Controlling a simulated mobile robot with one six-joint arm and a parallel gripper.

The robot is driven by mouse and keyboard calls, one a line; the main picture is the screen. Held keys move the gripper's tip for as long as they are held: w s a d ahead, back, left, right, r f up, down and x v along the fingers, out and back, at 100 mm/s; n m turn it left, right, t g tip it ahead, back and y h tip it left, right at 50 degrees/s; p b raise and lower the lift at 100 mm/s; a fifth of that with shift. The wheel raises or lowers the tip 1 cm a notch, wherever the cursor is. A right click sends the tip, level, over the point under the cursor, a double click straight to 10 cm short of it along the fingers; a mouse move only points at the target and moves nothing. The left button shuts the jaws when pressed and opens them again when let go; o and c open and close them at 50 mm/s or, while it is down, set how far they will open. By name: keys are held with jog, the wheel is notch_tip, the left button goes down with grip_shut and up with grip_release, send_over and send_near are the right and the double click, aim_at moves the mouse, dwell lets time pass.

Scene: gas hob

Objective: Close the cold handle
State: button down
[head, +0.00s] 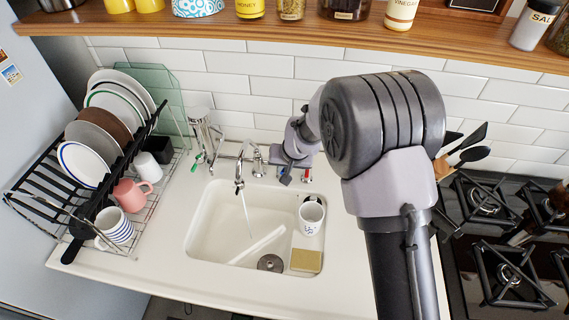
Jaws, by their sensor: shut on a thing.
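The chrome tap (240,168) stands behind the white sink (196,225). A thin stream of water (246,212) runs from its spout into the basin. My arm comes in from the right, and my gripper (285,174) is at the right side of the tap, just behind the sink's back edge. It is shut on what appears to be the cold handle, which its fingers and wrist mostly hide. A small blue part shows beside the fingers, and a small red part lies just right of them. The handle's exact angle cannot be made out.
A white mug (311,215) and a yellow sponge (306,260) are at the basin's right. A dish rack (60,195) with plates and mugs stands left. A metal dispenser (203,132) is behind the sink. A wooden shelf (300,43) hangs above; the hob (500,245) is right.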

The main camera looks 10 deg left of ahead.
jog(key=p, duration=0.2)
jog(key=r+m+p, duration=0.1)
jog(key=p, duration=0.2)
jog(key=shift+a+r, duration=0.3)
jog(key=p, duration=0.7)
jog(key=shift+w+a+m+h+p, duration=0.15)
jog(key=shift+a+m+h+p, duration=0.05)
jog(key=shift+m+h+p, duration=0.15)
jog(key=shift+f+m+p, duration=0.25)
jog(key=shift+f+p, duration=0.5)
jog(key=shift+p, duration=1.15)
jog(key=shift+s, duration=0.2)
jog(key=c, duration=1.5)
grip_release()
jog(key=shift+s+a, duration=0.1)
